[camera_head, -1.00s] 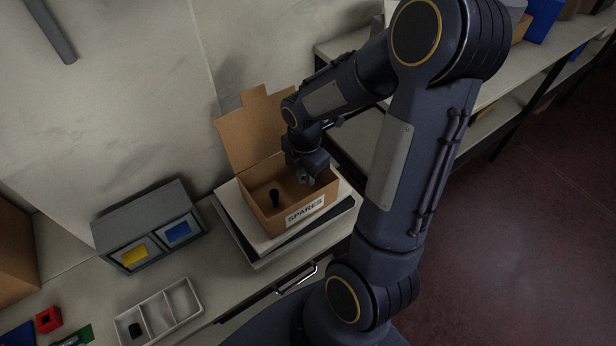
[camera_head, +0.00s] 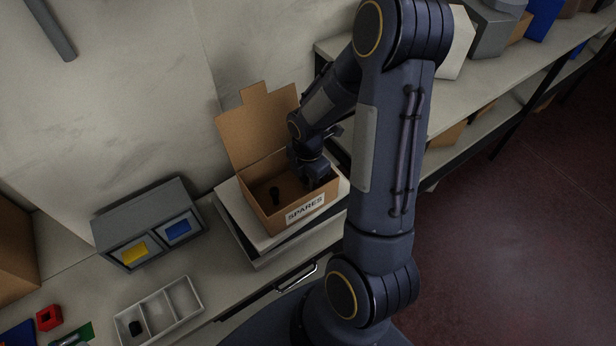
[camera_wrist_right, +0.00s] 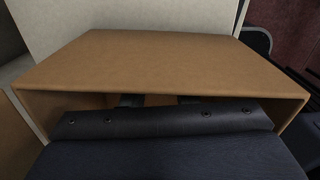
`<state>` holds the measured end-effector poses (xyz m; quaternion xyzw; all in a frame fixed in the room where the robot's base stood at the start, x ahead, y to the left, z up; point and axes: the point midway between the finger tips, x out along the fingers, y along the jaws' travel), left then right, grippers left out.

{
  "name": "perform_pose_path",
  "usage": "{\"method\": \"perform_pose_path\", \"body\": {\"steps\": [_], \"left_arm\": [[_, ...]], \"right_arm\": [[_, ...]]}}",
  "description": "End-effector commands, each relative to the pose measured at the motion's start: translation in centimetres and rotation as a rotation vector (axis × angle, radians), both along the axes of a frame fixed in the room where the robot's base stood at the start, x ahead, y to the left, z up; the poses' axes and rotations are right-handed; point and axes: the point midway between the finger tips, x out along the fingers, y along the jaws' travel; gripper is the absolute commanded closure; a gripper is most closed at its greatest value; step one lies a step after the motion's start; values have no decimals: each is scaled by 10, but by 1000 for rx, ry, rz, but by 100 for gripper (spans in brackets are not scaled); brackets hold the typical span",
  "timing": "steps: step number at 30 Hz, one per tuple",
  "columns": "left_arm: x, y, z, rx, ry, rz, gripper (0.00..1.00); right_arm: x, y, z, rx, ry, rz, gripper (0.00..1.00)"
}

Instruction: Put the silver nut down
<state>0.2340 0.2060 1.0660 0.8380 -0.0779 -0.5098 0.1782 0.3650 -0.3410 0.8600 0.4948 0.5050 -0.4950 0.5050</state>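The cardboard box marked SPARES (camera_head: 262,207) stands open on the bench with its lid flap up. My right gripper (camera_head: 318,182) reaches down into the right part of the box. In the right wrist view, two dark finger parts (camera_wrist_right: 160,100) stand apart beside the brown box wall (camera_wrist_right: 165,65). Their tips are hidden behind the gripper body. I cannot see the silver nut now, and cannot tell whether it is between the fingers or on the box floor. My left gripper is not in view.
A black peg-like part (camera_head: 275,194) stands in the left part of the box. To the left are a grey two-bin unit (camera_head: 150,222) and a white divided tray (camera_head: 180,300). A shelf (camera_head: 430,122) runs behind my arm.

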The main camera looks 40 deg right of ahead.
Motion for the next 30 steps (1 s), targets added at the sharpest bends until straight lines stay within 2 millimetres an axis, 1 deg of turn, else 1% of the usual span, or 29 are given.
{"method": "perform_pose_path", "body": {"steps": [1,3,4,11,14,15,17,27,30], "left_arm": [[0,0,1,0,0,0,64],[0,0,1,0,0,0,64],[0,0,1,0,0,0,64],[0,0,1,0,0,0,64],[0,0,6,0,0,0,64],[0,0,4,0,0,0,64],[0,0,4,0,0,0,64],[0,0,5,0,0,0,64],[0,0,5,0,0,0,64]], "right_arm": [[0,0,0,0,0,0,66],[0,0,0,0,0,0,57],[0,0,1,0,0,0,56],[0,0,1,0,0,0,56],[0,0,7,0,-1,0,56],[1,0,9,0,-3,0,56],[1,-1,17,-1,-5,-2,56],[2,0,89,-1,-8,-1,56],[1,0,105,-1,-5,0,56]]}}
